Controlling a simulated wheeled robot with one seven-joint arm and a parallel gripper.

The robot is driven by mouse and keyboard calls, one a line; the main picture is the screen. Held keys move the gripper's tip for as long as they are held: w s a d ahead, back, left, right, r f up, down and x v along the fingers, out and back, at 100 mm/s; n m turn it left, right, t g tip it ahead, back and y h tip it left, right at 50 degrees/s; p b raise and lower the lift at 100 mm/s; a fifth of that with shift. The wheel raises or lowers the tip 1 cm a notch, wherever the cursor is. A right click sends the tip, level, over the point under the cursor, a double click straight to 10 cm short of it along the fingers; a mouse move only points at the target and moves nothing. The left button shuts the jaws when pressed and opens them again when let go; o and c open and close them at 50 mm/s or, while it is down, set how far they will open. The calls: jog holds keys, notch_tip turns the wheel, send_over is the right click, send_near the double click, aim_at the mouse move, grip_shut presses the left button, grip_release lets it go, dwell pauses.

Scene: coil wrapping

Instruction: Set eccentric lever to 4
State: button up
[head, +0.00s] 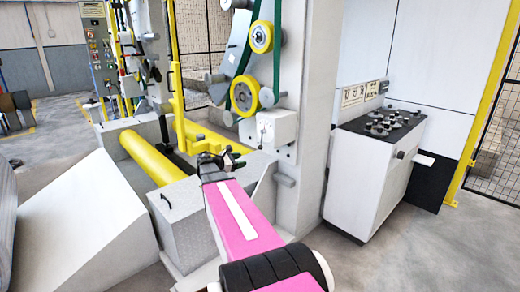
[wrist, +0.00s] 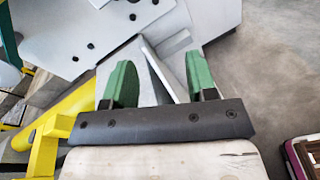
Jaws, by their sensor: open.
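My gripper (head: 222,160) is at the end of my pink arm, in front of the wrapping machine and over a grey textured block. In the wrist view my gripper (wrist: 160,82) has its two green fingers apart, with grey plates visible behind the gap and nothing held. A white box (head: 280,127) with small dark fittings is on the machine column, above and to the right of my gripper. I cannot tell which part is the eccentric lever, and no number 4 is readable.
Yellow rollers (head: 150,157) and a yellow post (head: 178,105) stand left of my gripper. Yellow wheels (head: 261,37) with a green belt are above. A white console (head: 365,180) with dark knobs is at the right. The floor in front of it is clear.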

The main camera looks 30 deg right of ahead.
aim_at(260, 148)
jog(key=shift+n+h, duration=0.7)
jog(key=shift+h, duration=0.1)
jog(key=d+r, duration=0.1)
jog(key=d, duration=0.3)
jog(key=w+d+r, duration=0.1)
jog(key=d, duration=0.3)
jog(key=d+r, duration=0.1)
jog(key=d, duration=0.3)
jog(key=shift+w+d, duration=0.2)
jog(key=shift+d, duration=0.15)
grip_shut()
